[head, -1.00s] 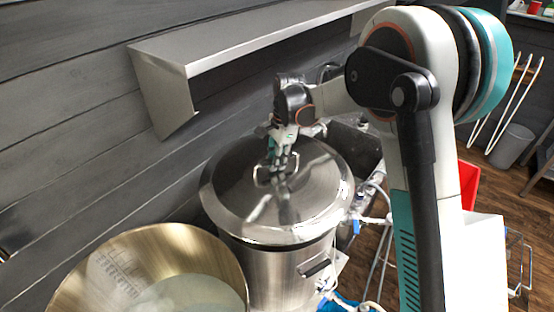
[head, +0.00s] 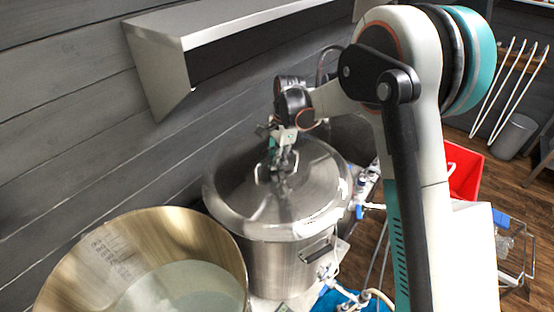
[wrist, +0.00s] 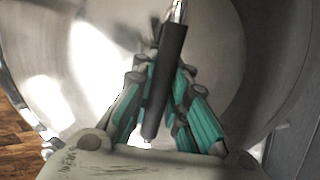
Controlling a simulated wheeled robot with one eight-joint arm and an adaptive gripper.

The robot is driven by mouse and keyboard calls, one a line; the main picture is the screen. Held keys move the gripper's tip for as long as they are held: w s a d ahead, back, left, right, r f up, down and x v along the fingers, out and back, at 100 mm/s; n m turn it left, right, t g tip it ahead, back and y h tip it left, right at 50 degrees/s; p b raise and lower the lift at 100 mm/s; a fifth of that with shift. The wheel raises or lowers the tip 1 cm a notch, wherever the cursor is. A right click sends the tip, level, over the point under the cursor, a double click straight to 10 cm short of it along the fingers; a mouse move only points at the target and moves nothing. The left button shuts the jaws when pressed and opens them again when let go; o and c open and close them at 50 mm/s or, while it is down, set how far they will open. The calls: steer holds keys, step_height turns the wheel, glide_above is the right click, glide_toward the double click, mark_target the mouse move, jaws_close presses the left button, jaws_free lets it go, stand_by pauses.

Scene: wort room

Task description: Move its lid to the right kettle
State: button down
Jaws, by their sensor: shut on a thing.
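My gripper (head: 280,168) is shut on this handle from above. In the wrist view, the gripper's fingers (wrist: 160,100) close around a dark bar of the handle, with the lid (wrist: 60,60) filling the background. The right kettle (head: 275,270) is a steel pot directly under the lid. Its opening is hidden by the lid, and I cannot tell whether the lid rests fully on its rim.
An open kettle (head: 75,270) with pale liquid (head: 185,290) stands at the left, close beside the right kettle. A metal shelf (head: 160,70) juts from the wall behind. Hoses and valves (head: 360,200), a red bin (head: 462,170) and a wire cart (head: 520,255) stand at the right.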

steer(key=c, duration=1.5)
jaws_free()
steer(key=shift+r, duration=0.1)
steer(key=r, duration=0.4)
steer(key=d+r, duration=0.1)
steer(key=r, duration=0.6)
steer(key=shift+w+d+r, duration=0.3)
steer(key=shift+w+r, duration=0.1)
steer(key=shift+f, duration=0.1)
